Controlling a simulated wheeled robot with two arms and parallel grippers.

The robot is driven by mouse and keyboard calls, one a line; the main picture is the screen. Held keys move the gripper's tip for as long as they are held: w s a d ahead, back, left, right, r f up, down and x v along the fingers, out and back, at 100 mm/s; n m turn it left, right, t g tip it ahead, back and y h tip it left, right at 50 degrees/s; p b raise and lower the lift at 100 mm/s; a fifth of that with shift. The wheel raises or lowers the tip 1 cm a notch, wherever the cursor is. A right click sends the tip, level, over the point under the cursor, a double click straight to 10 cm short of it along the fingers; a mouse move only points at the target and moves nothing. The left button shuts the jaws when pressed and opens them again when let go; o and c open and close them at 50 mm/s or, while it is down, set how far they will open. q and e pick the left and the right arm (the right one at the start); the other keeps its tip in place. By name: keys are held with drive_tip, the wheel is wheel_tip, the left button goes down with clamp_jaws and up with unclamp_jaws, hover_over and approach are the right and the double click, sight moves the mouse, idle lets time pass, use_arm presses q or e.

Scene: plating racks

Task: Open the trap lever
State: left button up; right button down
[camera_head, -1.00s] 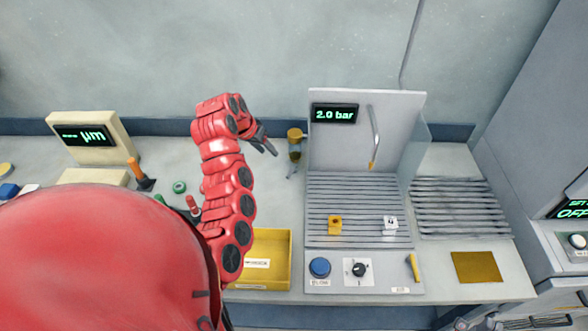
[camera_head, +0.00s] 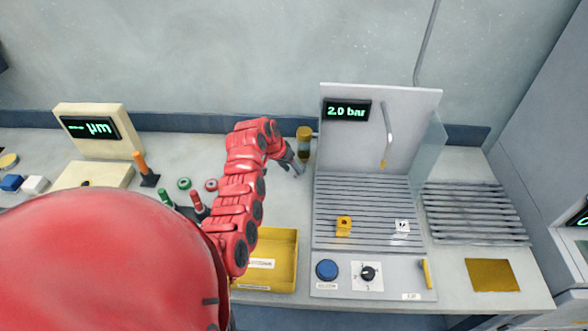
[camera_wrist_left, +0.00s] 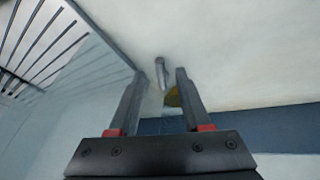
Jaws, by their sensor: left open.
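The trap (camera_head: 305,140) is a small amber bowl with a brownish cap, mounted at the left side of the grey station. Its lower end and lever are hard to make out in the head view beside my fingers. My left gripper (camera_head: 294,165) is at the lower left of the trap, fingers pointing down and right. In the left wrist view the gripper (camera_wrist_left: 157,74) is open. A short grey metal piece (camera_wrist_left: 161,73), possibly the lever, shows between the fingertips, with part of the amber bowl (camera_wrist_left: 172,97) near the right finger. I cannot tell whether they touch.
The grey station (camera_head: 383,130) with its slatted bed stands just right of the gripper, reading 2.0 bar. Yellow and white small blocks sit on the slats. A yellow tray (camera_head: 266,283) lies below my arm. Bare bench shows left of the gripper.

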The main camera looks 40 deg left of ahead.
use_arm(q)
drive_tip(key=shift+w+f, duration=0.3)
drive_tip(key=shift+p+x, duration=0.3)
drive_tip(key=shift+x, duration=0.7)
drive_tip(key=shift+s, duration=0.1)
clamp_jaws()
